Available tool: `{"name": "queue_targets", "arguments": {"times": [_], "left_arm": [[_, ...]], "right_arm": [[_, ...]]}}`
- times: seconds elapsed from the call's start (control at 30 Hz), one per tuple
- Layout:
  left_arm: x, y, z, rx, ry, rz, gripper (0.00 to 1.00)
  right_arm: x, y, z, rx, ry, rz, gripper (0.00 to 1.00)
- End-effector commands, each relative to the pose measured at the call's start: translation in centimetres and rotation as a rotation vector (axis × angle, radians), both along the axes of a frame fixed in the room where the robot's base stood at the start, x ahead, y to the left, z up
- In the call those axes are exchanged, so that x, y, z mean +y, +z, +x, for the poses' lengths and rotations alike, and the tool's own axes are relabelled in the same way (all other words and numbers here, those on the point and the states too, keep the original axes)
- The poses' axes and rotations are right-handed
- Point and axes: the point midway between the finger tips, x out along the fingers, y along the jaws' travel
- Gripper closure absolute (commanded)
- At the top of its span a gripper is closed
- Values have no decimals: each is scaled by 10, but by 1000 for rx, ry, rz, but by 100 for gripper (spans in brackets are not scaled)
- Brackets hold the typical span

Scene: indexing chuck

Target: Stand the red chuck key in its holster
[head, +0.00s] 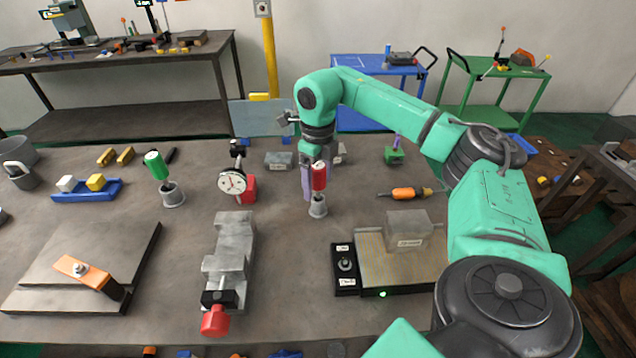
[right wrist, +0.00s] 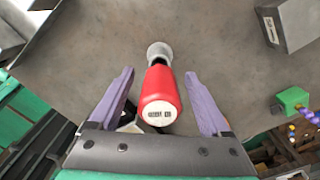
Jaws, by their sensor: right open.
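The red chuck key (head: 319,177) stands roughly upright in the small grey holster (head: 318,208) near the middle of the table. In the right wrist view, its red handle (right wrist: 160,97) lies between the purple fingers, with clear gaps on both sides, and the grey holster (right wrist: 160,51) shows beyond it. My right gripper (head: 309,190) is open around the handle without visibly touching it. It also shows in the right wrist view (right wrist: 159,78). How deep the key sits is hidden. My left gripper is not in view.
A green-handled key (head: 155,164) leans in another grey holster (head: 173,195) to the left. A dial gauge (head: 232,183) and a grey vise (head: 230,250) stand left of the red key. An orange-handled tool (head: 403,194) and a grey block (head: 408,231) lie to the right.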

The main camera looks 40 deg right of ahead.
Motion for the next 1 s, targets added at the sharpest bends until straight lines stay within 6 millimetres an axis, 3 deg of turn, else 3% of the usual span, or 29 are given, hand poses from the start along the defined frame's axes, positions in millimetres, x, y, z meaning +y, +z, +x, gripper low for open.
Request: {"name": "queue_targets", "arguments": {"times": [0.3, 0.5, 1.0], "left_arm": [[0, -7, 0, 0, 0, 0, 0], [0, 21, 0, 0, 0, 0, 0], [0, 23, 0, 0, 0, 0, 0]], "right_arm": [[1, 78, 1, -8, 1, 2, 19], [0, 131, 0, -4, 0, -1, 19], [0, 136, 0, -2, 0, 0, 19]]}}
